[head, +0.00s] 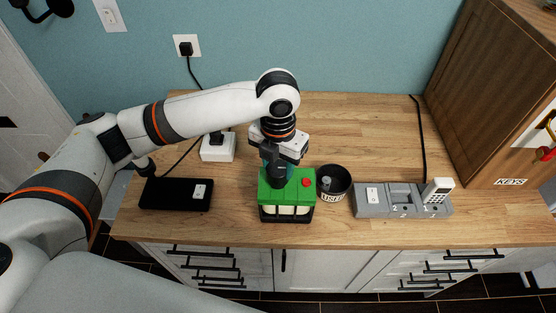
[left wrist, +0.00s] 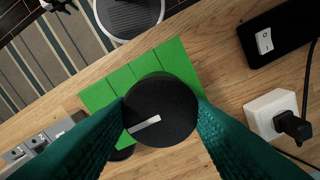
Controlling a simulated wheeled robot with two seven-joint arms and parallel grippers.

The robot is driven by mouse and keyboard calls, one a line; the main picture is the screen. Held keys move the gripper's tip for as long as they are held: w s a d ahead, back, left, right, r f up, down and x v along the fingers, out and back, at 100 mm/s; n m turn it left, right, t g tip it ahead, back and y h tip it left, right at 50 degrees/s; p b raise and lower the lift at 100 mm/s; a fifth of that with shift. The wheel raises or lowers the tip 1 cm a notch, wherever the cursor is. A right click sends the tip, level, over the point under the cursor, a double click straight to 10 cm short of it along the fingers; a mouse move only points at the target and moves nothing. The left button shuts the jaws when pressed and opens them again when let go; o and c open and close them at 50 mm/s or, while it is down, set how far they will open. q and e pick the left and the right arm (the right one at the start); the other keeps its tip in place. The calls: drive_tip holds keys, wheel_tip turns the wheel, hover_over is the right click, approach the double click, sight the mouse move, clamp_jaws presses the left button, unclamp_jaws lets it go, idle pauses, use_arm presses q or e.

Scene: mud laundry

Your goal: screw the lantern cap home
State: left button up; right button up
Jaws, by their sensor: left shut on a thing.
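The green lantern (head: 302,187) stands upright on the counter, with a black base, pale side panels and a red button on top. Its green top also shows in the left wrist view (left wrist: 104,98). The round black cap (left wrist: 160,109), with a white line on its face, is over the lantern's top. My left gripper (head: 274,172) points down over the lantern, its two teal fingers shut on opposite sides of the cap. Whether the cap is fully seated is hidden. My right gripper is not in view.
A dark cup marked USED (head: 333,193) stands close right of the lantern. A grey dock with a handset (head: 404,205) is farther right. A black switch box (head: 175,201) and a white plug block (head: 218,153) are left. The wooden counter (head: 340,125) is clear behind the lantern.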

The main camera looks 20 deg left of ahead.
use_arm(q)
drive_tip(key=shift+p, duration=0.45)
idle(0.9)
drive_tip(key=shift+f+p, duration=0.5)
drive_tip(key=shift+f, duration=0.3)
idle(2.1)
drive_tip(key=shift+r+m+p, duration=0.15)
drive_tip(key=shift+m+p, duration=0.3)
drive_tip(key=shift+m, duration=0.95)
drive_tip(key=shift+m+p, duration=0.4)
drive_tip(key=shift+m, duration=1.1)
